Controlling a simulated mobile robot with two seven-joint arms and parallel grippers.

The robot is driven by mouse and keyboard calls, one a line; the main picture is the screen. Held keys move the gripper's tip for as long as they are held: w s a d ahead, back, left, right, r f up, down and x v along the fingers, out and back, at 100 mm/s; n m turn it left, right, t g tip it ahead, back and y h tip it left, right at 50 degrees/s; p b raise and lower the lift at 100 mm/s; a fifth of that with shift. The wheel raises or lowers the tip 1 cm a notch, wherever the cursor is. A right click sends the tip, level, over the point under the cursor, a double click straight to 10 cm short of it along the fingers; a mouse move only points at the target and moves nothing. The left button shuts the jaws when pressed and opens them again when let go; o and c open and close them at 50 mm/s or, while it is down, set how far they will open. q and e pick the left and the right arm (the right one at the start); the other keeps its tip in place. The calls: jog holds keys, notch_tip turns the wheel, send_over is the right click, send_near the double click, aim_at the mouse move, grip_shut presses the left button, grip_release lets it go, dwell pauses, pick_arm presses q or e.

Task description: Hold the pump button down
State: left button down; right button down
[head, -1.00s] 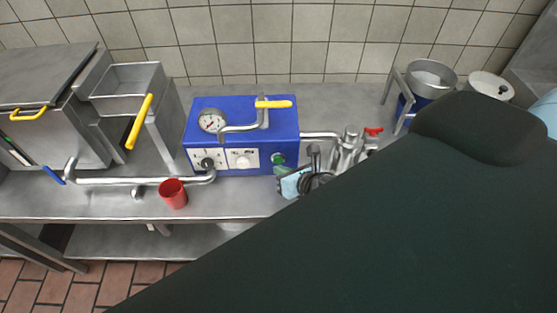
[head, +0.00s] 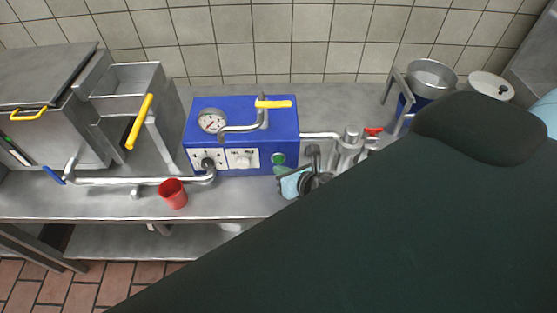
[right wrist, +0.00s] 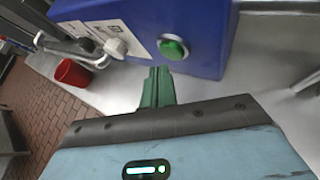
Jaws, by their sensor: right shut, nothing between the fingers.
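The blue pump box (head: 243,126) stands on the steel counter. Its round green button (head: 278,159) is at the lower right of the front face. The button also shows in the right wrist view (right wrist: 173,47), with a pale ring around it. My right gripper (right wrist: 157,74) is shut and empty, with its green fingers together just below and slightly left of the button. In the head view the right gripper (head: 281,171) is just below the button. I cannot tell whether the fingertips touch the box. My left gripper is not in view.
A red cup (head: 173,193) stands under the pipe at the counter's front. A gauge (head: 211,120) and yellow-handled lever (head: 274,104) are on the box. Steel piping with a red valve (head: 373,131) lies to the right. My dark arm hides the lower right.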

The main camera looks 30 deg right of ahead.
jog(key=shift+w, duration=0.1)
dwell(0.4)
jog(key=shift+w+d, duration=0.25)
jog(key=shift+w, duration=0.05)
jog(key=shift+w+d, duration=0.25)
jog(key=shift+w, duration=0.1)
dwell(6.8)
